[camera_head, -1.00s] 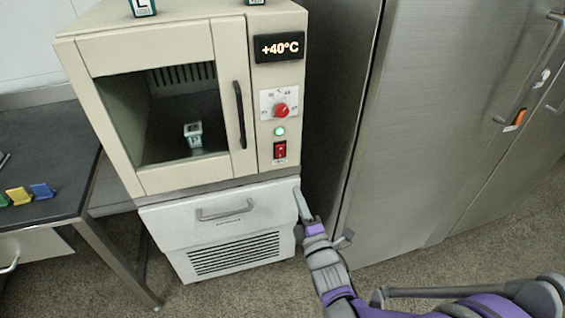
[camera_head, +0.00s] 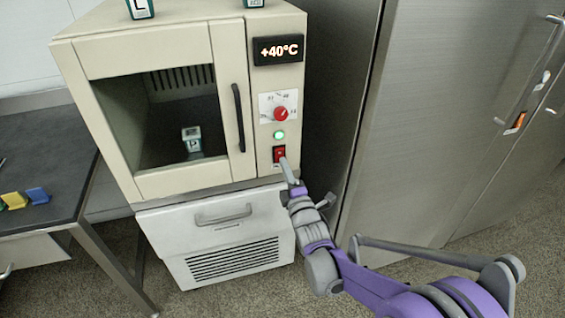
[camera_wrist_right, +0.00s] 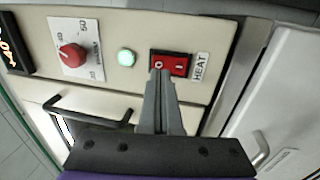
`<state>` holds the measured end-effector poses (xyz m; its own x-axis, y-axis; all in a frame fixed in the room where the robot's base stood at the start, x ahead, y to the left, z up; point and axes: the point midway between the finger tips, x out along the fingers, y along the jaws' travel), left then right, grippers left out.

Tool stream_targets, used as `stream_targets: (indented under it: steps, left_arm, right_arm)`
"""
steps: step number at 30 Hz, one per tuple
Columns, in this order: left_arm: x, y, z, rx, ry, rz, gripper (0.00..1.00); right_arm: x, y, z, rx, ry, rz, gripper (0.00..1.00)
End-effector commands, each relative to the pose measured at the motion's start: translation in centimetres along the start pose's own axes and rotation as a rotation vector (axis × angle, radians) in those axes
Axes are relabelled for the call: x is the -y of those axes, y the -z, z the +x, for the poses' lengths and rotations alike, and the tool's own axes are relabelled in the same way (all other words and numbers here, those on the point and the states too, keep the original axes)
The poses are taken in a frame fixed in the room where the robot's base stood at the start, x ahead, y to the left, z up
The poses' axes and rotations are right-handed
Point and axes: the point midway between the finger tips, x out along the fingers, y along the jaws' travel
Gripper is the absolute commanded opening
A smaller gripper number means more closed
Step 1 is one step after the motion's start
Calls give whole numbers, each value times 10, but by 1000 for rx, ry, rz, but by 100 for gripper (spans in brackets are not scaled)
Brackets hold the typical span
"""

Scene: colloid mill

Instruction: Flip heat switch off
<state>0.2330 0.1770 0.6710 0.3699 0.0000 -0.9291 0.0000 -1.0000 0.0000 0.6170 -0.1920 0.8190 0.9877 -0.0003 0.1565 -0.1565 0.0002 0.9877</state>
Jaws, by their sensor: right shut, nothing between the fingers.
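The red heat switch (camera_head: 279,153) sits low on the oven's control panel, below a lit green lamp (camera_head: 279,135). In the right wrist view the red rocker switch (camera_wrist_right: 180,66) has a black frame and a HEAT label (camera_wrist_right: 200,67) beside it. My right gripper (camera_head: 287,166) is shut and empty, its tips at the lower part of the switch. In the right wrist view the fingertips (camera_wrist_right: 161,74) overlap the switch's left part. I cannot tell whether they touch it. My left gripper is not in view.
The oven's red dial (camera_head: 281,113) and its +40°C display (camera_head: 279,49) are above the switch. A door handle (camera_head: 239,117) stands out left of the panel. A steel cabinet (camera_head: 440,120) is on the right, and a dark table (camera_head: 50,170) on the left.

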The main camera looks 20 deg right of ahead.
Motion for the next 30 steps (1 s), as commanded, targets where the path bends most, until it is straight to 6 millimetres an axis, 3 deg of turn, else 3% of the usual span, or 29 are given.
stream_targets:
  steps: [7,18,23,30]
  left_arm:
    - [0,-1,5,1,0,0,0]
    - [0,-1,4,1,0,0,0]
    - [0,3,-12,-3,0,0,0]
    - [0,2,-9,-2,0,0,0]
  right_arm:
    - [0,0,22,0,0,0,0]
    - [0,0,24,0,2,0,0]
    - [-7,0,30,-2,65,0,0]
    - [-1,0,30,-1,72,0,0]
